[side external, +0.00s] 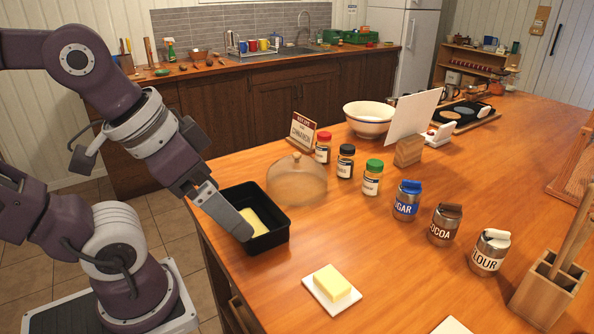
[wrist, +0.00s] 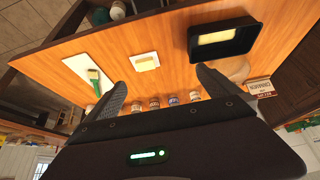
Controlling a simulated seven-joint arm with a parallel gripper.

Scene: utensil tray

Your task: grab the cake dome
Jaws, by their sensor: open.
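The cake dome (side external: 297,180) is a see-through, brownish dome with a small knob. It stands on the wooden counter just right of the black tray (side external: 281,236). In the wrist view part of the dome (wrist: 232,67) shows below the black tray (wrist: 191,42), beside the right finger, which covers some of it. My gripper (side external: 240,231) is over the near left side of the black tray, left of the dome and apart from it. In the wrist view my gripper (wrist: 162,82) has its two fingers wide apart with nothing between them.
A yellow block (side external: 253,221) lies in the black tray. A butter dish (side external: 318,292) is at the front. Spice jars (side external: 372,178) and a sign (side external: 303,133) stand close behind the dome. Sugar (side external: 406,203), cocoa and flour jars stand to the right. The counter between dish and jars is clear.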

